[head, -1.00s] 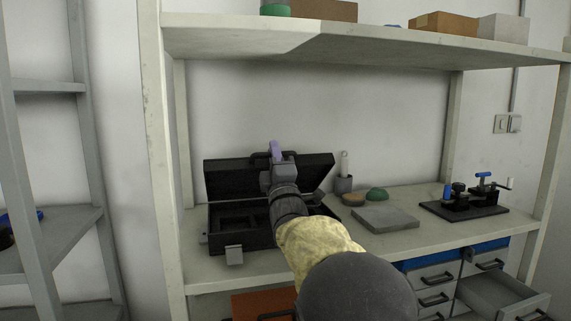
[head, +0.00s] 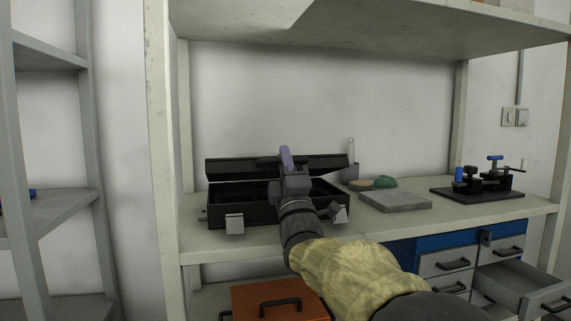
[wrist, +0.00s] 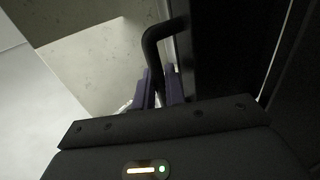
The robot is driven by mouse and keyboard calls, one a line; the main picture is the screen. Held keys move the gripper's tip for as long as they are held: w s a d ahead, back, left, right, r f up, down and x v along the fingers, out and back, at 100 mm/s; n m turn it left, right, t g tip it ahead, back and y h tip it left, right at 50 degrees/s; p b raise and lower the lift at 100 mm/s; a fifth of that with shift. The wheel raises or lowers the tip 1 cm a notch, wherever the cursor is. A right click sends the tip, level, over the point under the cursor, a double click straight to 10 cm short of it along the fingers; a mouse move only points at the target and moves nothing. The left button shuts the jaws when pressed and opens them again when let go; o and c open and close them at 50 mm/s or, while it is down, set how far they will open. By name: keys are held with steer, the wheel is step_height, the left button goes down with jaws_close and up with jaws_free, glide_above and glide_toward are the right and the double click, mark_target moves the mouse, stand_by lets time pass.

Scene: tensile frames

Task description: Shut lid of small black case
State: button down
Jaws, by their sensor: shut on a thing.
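The small black case (head: 270,214) stands on the left of the workbench, with two grey latches hanging at its front. Its lid (head: 235,168) is partly open, slanting above the body with a gap between; the dark inside shows. My gripper (head: 286,158), with purple fingers, is at the middle of the lid's edge. In the wrist view, the fingers (wrist: 157,88) are shut on the lid's black handle (wrist: 152,42), with the dark lid (wrist: 235,50) at the right. My arm hides part of the case front.
A shelf (head: 400,40) spans above. Below, a drawer (head: 510,285) stands open and an orange box (head: 255,300) shows.

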steer(key=shift+s+f+b, duration=0.2)
steer(key=shift+f+b, duration=0.25)
steer(key=shift+f, duration=0.3)
steer(key=c, duration=1.5)
jaws_free()
steer(key=shift+s, duration=0.1)
steer(key=s+d+p, duration=0.1)
steer(key=s, duration=0.3)
steer(key=s+d+f+p, duration=0.1)
steer(key=s, duration=0.4)
steer(key=s+d+p, duration=0.1)
steer(key=s+p, duration=0.1)
steer(key=s, duration=0.3)
steer(key=shift+d+f, duration=0.3)
steer(key=shift+f, duration=0.05)
